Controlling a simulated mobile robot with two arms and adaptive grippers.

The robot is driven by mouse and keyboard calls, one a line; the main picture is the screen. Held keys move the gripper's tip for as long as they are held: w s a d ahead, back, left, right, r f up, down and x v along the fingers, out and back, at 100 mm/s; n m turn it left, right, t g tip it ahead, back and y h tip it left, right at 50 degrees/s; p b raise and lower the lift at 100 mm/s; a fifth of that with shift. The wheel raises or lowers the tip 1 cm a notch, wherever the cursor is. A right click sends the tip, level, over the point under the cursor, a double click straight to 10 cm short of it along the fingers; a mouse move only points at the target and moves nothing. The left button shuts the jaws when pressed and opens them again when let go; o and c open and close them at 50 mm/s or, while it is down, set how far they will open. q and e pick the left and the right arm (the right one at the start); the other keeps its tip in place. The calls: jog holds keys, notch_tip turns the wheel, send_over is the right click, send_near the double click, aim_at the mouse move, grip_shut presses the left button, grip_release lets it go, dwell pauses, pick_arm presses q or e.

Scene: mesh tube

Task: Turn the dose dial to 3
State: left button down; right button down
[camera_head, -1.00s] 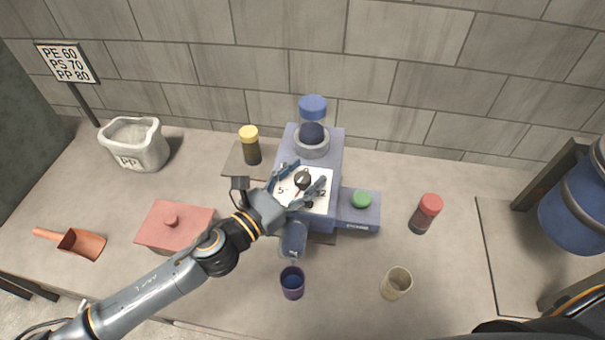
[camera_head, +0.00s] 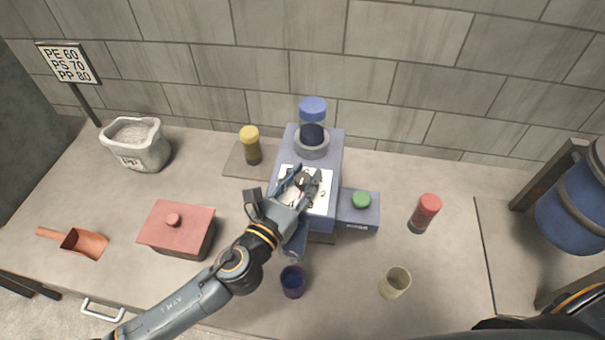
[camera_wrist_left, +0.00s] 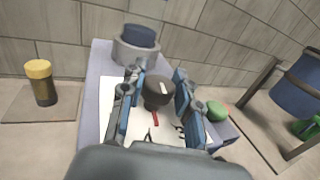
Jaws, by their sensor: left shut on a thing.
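The dose dial (camera_head: 302,177) is a dark round knob on the white numbered face (camera_head: 318,205) of a blue-grey machine (camera_head: 337,155). My left gripper (camera_head: 303,183) is shut on the dial. In the left wrist view the dial (camera_wrist_left: 158,92) sits between its two blue-padded fingers, with a pale line on its top. A red mark (camera_wrist_left: 155,118) shows on the face just below it. Most numerals are hidden by the fingers, so I cannot tell which number the dial points to. My right gripper is not in view.
A green button (camera_head: 361,199) is on the machine's right side. A purple cup (camera_head: 293,282) stands in front, a beige cup (camera_head: 395,283) to the right. A yellow-capped jar (camera_head: 251,146), red-capped jar (camera_head: 425,214), red lidded box (camera_head: 180,225), orange scoop (camera_head: 84,243) and PP bag (camera_head: 137,146) stand around.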

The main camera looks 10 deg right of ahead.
pick_arm(q)
jog(key=n+t+y, duration=0.3)
jog(key=y, duration=0.1)
jog(key=shift+d+n+y, duration=0.1)
jog(key=shift+n+y, duration=0.2)
jog(key=shift+n+t+y, duration=0.7)
jog(key=shift+n+y, duration=1)
jog(key=shift+y, duration=0.9)
jog(key=shift+r, duration=0.1)
jog(key=c, duration=0.9)
grip_release()
jog(key=shift+c, duration=0.2)
jog(key=shift+s, duration=0.1)
jog(key=s+a, duration=0.1)
jog(key=s, duration=1)
jog(key=shift+s+a, duration=0.15)
jog(key=shift+s, duration=0.2)
